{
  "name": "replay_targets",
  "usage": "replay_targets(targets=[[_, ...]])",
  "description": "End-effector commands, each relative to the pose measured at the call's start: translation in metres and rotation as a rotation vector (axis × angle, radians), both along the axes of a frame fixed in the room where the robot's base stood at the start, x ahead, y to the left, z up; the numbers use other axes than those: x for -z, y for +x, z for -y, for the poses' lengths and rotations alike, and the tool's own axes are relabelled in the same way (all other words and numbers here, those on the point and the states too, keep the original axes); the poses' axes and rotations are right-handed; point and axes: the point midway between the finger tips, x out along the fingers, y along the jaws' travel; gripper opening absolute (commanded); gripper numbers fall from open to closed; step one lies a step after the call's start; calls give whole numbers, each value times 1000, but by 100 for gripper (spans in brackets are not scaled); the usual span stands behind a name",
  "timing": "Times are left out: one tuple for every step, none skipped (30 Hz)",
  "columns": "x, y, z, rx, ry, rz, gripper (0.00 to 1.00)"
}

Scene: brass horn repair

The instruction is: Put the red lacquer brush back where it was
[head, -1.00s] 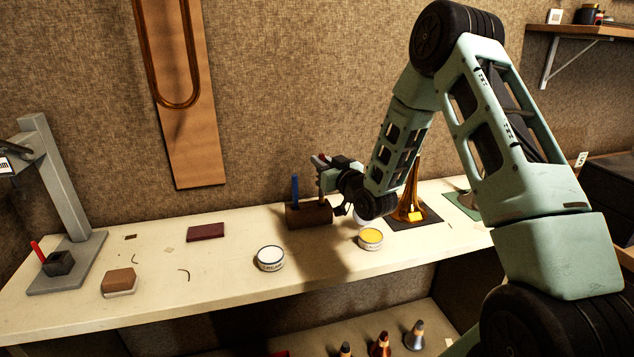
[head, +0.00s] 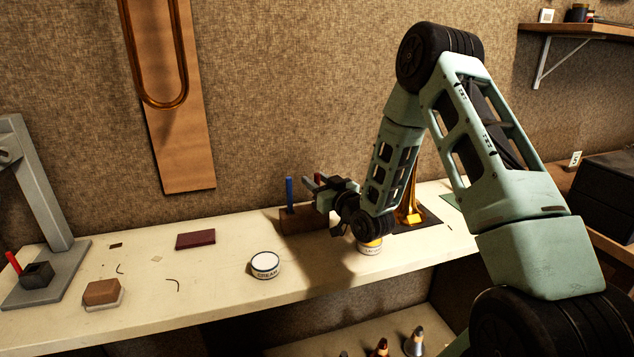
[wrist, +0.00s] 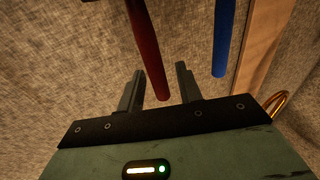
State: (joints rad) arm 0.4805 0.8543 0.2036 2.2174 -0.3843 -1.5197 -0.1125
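The red lacquer brush (wrist: 148,50) shows its handle in the wrist view, its end lying between my two fingertips with space on both sides. In the head view only a bit of red (head: 318,177) shows beside my gripper (head: 311,187). My gripper also shows in the wrist view (wrist: 158,88), with its fingers apart. A blue-handled brush (head: 289,193) stands upright in a brown block (head: 297,222), left of my gripper. Its handle also shows in the wrist view (wrist: 222,40). The red brush's lower end is hidden, so I cannot tell how it sits in the block.
A cream tin (head: 265,265) stands further left. A brass horn bell (head: 410,210) stands close behind my arm.

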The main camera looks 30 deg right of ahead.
Motion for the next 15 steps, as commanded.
replay_targets(targets=[[0,0,0,0,0,0,35],[0,0,0,0,0,0,35],[0,0,0,0,0,0,35],[-1,0,0,0,0,0,35],[-2,0,0,0,0,0,35],[-4,0,0,0,0,0,35],[-6,0,0,0,0,0,35],[-2,-3,0,0,0,-1,35],[0,-9,1,1,0,-2,35],[1,-14,1,1,0,-2,35],[1,-19,1,1,0,-2,35],[2,-27,1,0,0,-2,35],[3,-34,1,1,1,-2,35],[4,-40,2,1,0,-3,35],[5,-50,2,2,0,-2,35]])
